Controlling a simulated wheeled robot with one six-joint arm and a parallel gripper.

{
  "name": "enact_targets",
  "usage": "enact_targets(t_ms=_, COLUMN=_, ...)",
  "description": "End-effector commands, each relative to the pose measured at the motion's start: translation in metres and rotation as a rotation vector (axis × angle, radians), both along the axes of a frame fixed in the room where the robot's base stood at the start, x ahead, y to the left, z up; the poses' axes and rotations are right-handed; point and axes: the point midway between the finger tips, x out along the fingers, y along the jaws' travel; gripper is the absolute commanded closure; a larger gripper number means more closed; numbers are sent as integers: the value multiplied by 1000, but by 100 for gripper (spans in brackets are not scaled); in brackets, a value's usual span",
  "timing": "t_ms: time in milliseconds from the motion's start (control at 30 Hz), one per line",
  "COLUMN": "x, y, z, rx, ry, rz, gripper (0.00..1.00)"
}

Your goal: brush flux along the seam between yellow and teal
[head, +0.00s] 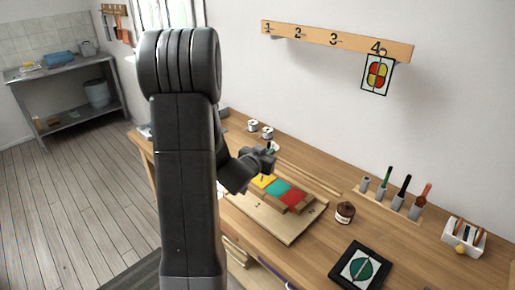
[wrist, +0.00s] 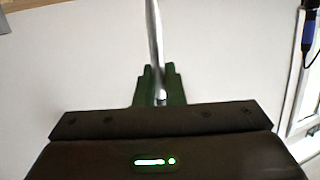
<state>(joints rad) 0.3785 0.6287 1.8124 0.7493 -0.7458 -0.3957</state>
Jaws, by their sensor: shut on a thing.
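A yellow piece (head: 263,181), a teal piece (head: 278,188) and a red piece (head: 292,198) lie side by side on a wooden board (head: 290,228) on the bench. My gripper (head: 267,157) is just above and behind the yellow piece, near its border with teal. In the wrist view my gripper is shut on a slim tool with a pale metallic shaft (wrist: 155,40); I take it for the flux brush. Its tip is too small to tell in the head view, so I cannot tell whether it touches the seam. A dark brown jar (head: 345,213) stands right of the board.
A rack (head: 390,204) with several upright tools stands at the back right, beside a white holder (head: 463,238). A black-framed panel (head: 360,268) lies at the front right. White spools (head: 253,126) stand behind my gripper. A numbered rail (head: 335,41) with a hanging pattern (head: 377,75) is on the wall.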

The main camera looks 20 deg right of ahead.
Motion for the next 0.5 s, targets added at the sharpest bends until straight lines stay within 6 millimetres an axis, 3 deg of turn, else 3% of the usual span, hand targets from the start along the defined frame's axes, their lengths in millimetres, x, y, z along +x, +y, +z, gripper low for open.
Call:
enact_targets(t_ms=400, x=1, y=1, z=-42, rx=0, ry=0, rz=1, gripper=100)
enact_targets(t_ms=500, x=5, y=-10, z=-37, rx=-1, ry=-3, rz=-1, gripper=100)
